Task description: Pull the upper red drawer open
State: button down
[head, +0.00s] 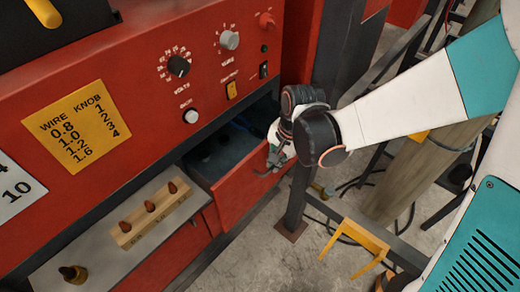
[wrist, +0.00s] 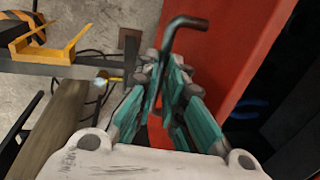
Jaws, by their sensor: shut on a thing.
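The upper red drawer (head: 240,187) stands partly open under the control panel, its dark inside showing in the head view. Its red front also fills the upper right of the wrist view (wrist: 235,50). A dark bent handle (wrist: 187,24) stands out from the front. My gripper (head: 276,157) is at the drawer front in the head view. In the wrist view its teal fingers (wrist: 163,72) are shut on the handle, one on each side of the bar. The fingers hide part of the handle.
A grey shelf (head: 62,252) left of the drawer bears a wooden block (head: 150,214) with several brown tips. A blue thing (wrist: 250,106) lies inside the drawer. A dark post (head: 294,205) and a yellow bracket (head: 355,240) stand to the right on concrete floor.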

jog(key=s+d, duration=0.5)
jog(key=d, duration=0.1)
jog(key=shift+s+d, duration=0.2)
jog(key=shift+d, duration=0.1)
jog(key=c, duration=1.7)
grip_release()
jog(key=shift+r, duration=0.15)
jog(key=r, duration=0.3)
jog(key=s+d+r, duration=0.1)
jog(key=r, duration=0.3)
jog(key=d+r, duration=0.1)
jog(key=r, duration=0.3)
jog(key=shift+s+r, duration=0.15)
jog(key=shift+r, duration=0.1)
jog(key=shift+b, duration=0.3)
jog(key=shift+s+d+f+n+t+h+b, duration=0.3)
jog(key=shift+s+d+f+n+t+b, duration=0.55)
jog(key=shift+d+f+n+b, duration=0.85)
jog(key=shift+s+d+f+n+t+h+b, duration=0.3)
jog(key=shift+s+d+f+n+t+b, duration=0.55)
jog(key=shift+b, duration=1.4)
jog(key=shift+s+d+f+n+t+h+b, duration=0.4)
jog(key=shift+d+f+n+t+b, duration=0.7)
jog(key=shift+d+b, duration=0.85)
